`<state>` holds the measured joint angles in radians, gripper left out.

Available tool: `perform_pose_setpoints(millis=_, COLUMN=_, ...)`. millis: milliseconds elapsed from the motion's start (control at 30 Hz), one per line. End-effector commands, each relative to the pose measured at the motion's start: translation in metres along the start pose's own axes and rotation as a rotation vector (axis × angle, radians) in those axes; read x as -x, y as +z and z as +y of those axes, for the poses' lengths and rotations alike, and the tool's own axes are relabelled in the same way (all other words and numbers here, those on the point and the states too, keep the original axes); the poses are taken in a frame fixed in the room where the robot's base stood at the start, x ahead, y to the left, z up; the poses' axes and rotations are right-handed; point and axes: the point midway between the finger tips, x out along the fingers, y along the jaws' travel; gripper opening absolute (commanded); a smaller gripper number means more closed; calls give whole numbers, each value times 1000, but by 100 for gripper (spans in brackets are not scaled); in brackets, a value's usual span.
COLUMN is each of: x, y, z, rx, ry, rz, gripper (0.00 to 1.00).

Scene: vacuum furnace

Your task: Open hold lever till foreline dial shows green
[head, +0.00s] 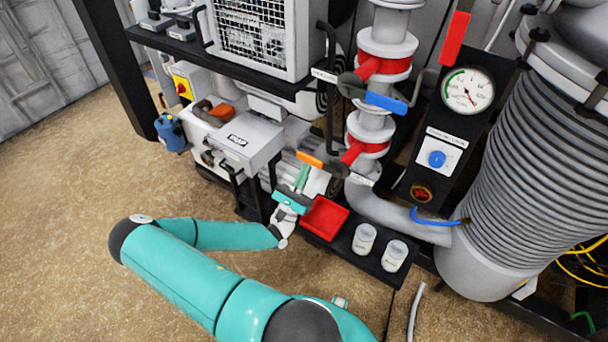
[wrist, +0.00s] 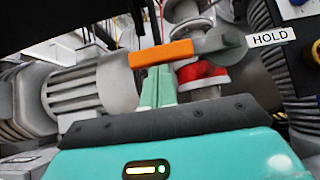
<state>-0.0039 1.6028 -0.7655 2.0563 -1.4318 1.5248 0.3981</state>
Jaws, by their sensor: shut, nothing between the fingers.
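The hold lever has an orange handle (head: 309,159) sticking out to the left of the lower red-banded valve. In the wrist view, the orange handle (wrist: 161,53) lies nearly level, joined to a grey hub beside a HOLD label (wrist: 268,37). My gripper (head: 303,172) is shut and empty, just below the handle. In the wrist view, its fingertips (wrist: 157,72) meet the handle's lower edge; I cannot tell whether they touch it. The foreline dial (head: 468,90) is a round white gauge with a green arc at its left. Its thin needle appears to point low right, away from the green.
A blue lever (head: 386,103) and a red lever (head: 454,38) sit higher up. A red tray (head: 324,217) and two white jars (head: 364,238) stand on the dark shelf below my gripper. A grey box (head: 240,140) is close on the left. The front-left floor is clear.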

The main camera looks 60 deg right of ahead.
Motion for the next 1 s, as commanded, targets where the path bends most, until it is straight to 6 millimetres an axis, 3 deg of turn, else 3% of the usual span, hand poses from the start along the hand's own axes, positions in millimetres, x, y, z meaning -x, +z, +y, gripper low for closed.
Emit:
perform_pose_setpoints(millis=567, x=-7, y=7, z=5, rx=-76, ry=-73, rz=-1, gripper=0)
perform_pose_setpoints(millis=1000, x=-30, y=30, z=11, rx=-301, ry=-299, rz=0, gripper=0)
